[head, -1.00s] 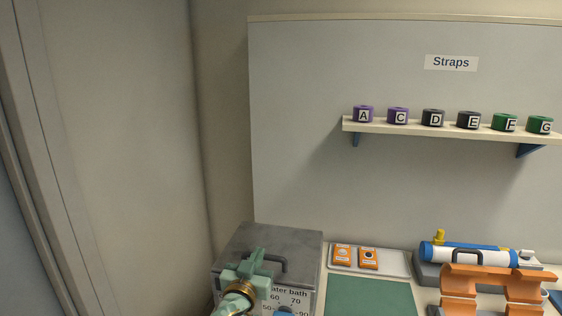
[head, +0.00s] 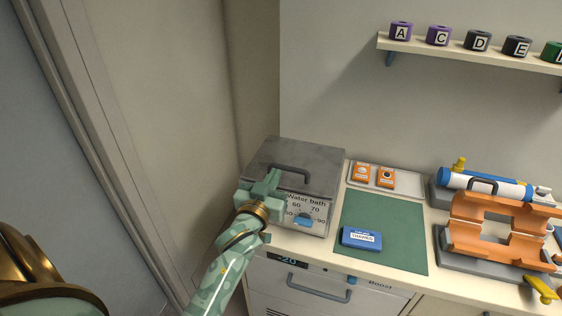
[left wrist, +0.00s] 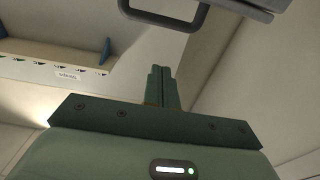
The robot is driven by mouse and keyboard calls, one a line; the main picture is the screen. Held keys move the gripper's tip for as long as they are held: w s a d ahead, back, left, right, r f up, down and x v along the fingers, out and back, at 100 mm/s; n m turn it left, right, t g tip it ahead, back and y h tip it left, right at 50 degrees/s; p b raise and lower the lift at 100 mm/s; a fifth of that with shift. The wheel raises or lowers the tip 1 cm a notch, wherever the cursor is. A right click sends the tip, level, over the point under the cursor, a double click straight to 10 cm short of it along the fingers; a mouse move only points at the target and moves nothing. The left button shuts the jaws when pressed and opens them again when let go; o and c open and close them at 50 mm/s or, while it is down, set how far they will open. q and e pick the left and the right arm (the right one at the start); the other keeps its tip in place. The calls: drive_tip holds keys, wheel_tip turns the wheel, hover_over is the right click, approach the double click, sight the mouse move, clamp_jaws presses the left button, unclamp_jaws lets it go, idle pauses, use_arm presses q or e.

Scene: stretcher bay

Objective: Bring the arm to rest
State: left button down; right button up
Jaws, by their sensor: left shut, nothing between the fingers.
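My left arm comes up from the bottom of the head view. Its green gripper (head: 272,178) is in front of the water bath (head: 310,165), near the left part of its lid. In the left wrist view the two fingers (left wrist: 160,74) are closed together with nothing between them. The dark lid handle (left wrist: 170,15) shows beyond the fingertips there; I see a gap between them. My right gripper is in neither view.
A green mat (head: 385,228) with a blue box (head: 361,238) lies right of the water bath. A strap shelf (head: 470,50) hangs above. A wall stands close on the left.

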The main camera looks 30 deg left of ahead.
use_arm(q)
drive_tip(key=shift+v, duration=1)
drive_tip(key=s+d+f+m+g+h+b, duration=0.1)
drive_tip(key=d+f+g, duration=0.15)
drive_tip(key=f, duration=0.95)
drive_tip(key=s+d+f+m+g+h, duration=0.1)
drive_tip(key=d+f+m+g+h, duration=0.15)
drive_tip(key=f, duration=0.85)
drive_tip(key=s+d+f+m+g+b, duration=0.1)
drive_tip(key=s+d+f+g, duration=0.1)
drive_tip(key=s+f, duration=0.6)
drive_tip(key=s+d+f+g+b, duration=0.1)
drive_tip(key=s+f+g+b, duration=0.3)
drive_tip(key=f, duration=0.7)
drive_tip(key=s+f+g+b, duration=0.1)
drive_tip(key=s+f+g, duration=0.1)
drive_tip(key=s+f, duration=0.4)
drive_tip(key=s+a+f+m+g, duration=0.1)
drive_tip(key=s+f, duration=0.5)
drive_tip(key=s, duration=0.8)
drive_tip(key=s+a+f+m+g+b, duration=0.1)
drive_tip(key=s+f+g, duration=0.2)
drive_tip(key=s+f, duration=0.3)
drive_tip(key=s, duration=0.5)
drive_tip(key=shift+h+b, duration=0.35)
drive_tip(key=shift+w+f, duration=0.1)
